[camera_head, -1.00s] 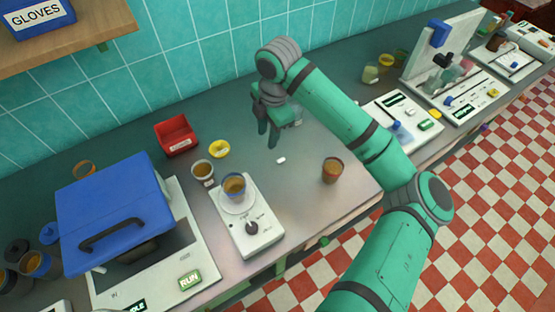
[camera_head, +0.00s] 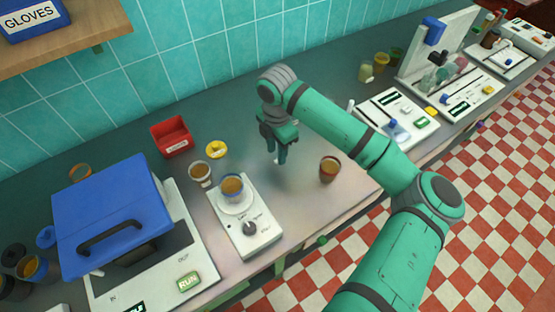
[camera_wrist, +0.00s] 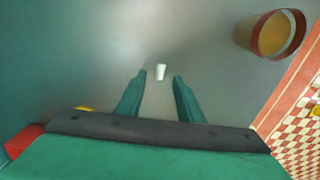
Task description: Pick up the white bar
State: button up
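The white bar (camera_wrist: 161,72) is a small white piece lying on the grey counter (camera_wrist: 100,50). In the wrist view it lies just beyond and between the tips of my gripper (camera_wrist: 156,78). The two green fingers are apart with nothing between them. In the head view my gripper (camera_head: 279,158) points down at the counter, and the white bar (camera_head: 277,161) shows only as a small pale bit by the fingertips. Whether the fingers touch it cannot be told.
A brown cup with a red rim (camera_head: 329,170) stands right of my gripper. Left are a stirrer plate (camera_head: 257,232) bearing a cup, another cup (camera_head: 200,174), a yellow ring (camera_head: 216,149) and a red bin (camera_head: 172,137). Counter around the bar is clear.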

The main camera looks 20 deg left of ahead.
jog(key=shift+f, duration=1.3)
grip_shut()
jog(key=shift+r, duration=0.1)
